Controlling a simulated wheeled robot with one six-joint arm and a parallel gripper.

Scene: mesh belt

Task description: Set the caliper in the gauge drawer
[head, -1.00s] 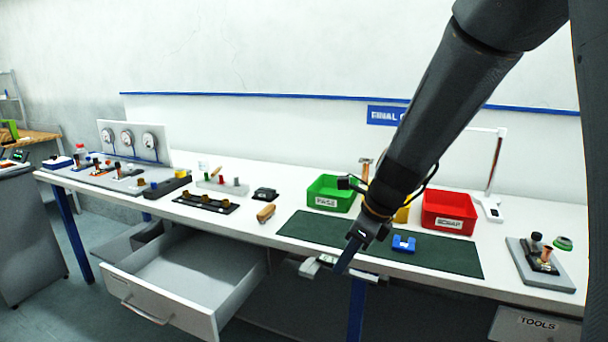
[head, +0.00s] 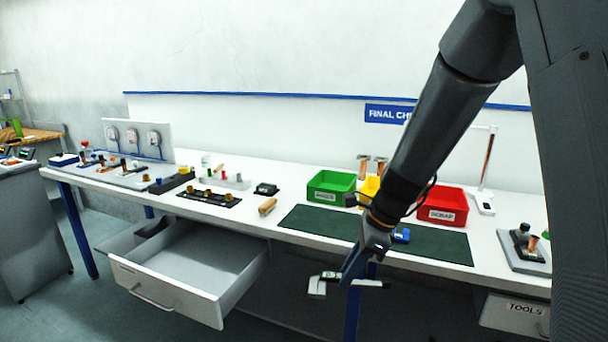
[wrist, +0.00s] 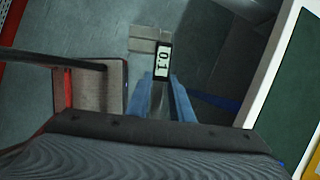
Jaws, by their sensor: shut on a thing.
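My gripper (head: 352,272) is shut on the caliper (head: 318,285), a grey tool with a dark display. It is held in the air in front of the bench's front edge, to the right of the drawer. The gauge drawer (head: 205,262) is a light grey drawer under the bench, pulled open. Its inside looks empty.
The white bench (head: 265,228) carries a green mat (head: 320,222), a green bin (head: 330,196), a red bin (head: 446,213) and a wooden-handled tool (head: 267,206). A shut TOOLS drawer (head: 520,314) is at the right.

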